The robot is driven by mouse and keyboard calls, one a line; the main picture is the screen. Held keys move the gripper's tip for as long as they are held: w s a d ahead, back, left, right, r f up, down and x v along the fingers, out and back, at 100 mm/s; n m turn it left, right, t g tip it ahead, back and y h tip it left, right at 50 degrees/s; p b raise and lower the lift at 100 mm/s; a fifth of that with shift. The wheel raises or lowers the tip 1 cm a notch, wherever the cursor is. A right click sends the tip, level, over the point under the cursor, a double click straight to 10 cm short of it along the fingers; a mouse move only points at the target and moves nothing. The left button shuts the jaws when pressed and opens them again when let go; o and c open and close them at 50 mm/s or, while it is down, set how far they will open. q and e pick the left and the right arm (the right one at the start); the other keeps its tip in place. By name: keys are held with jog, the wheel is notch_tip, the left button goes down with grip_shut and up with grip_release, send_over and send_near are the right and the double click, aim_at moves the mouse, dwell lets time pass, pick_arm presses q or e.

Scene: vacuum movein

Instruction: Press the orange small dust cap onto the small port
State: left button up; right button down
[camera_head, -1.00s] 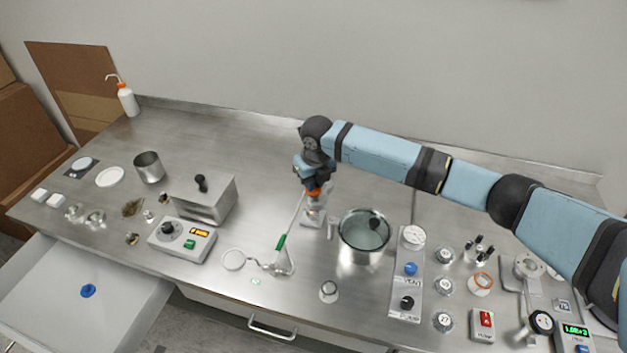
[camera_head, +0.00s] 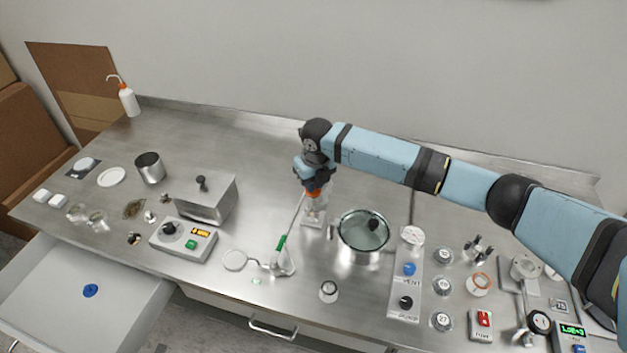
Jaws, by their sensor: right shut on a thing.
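My right gripper (camera_head: 316,191) points down over a small clear fitting on a stand (camera_head: 313,214), left of the glass-lidded pot. It is shut, with an orange piece, which looks like the orange small dust cap (camera_head: 313,193), at its fingertips. The cap is at the top of the fitting; I cannot tell whether it touches or is seated. The small port itself is hidden under the gripper or too small to make out. My left gripper is not in view.
The glass-lidded pot (camera_head: 364,232) stands close on the right. A tube with a green valve (camera_head: 281,243) leads to glassware in front. A switch panel (camera_head: 407,275) lies further right. A grey box (camera_head: 207,200) and a controller (camera_head: 183,239) are at left. The back middle of the bench is clear.

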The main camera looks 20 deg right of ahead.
jog(key=shift+f, duration=0.6)
dwell(1.0)
jog(key=c, duration=1)
grip_release()
jog(key=shift+r, duration=0.15)
jog(key=shift+r+b, duration=0.3)
jog(key=shift+r, duration=0.1)
jog(key=shift+s+d+r+b, duration=0.1)
jog(key=shift+s+r+b, duration=0.2)
jog(key=shift+r, duration=1.8)
jog(key=shift+s+r+b, duration=0.2)
jog(key=shift+s+r, duration=0.05)
jog(key=shift+r, duration=1.9)
jog(key=shift+s+d+r+b, duration=0.1)
jog(key=shift+s+r+b, duration=0.2)
jog(key=shift+r, duration=1.8)
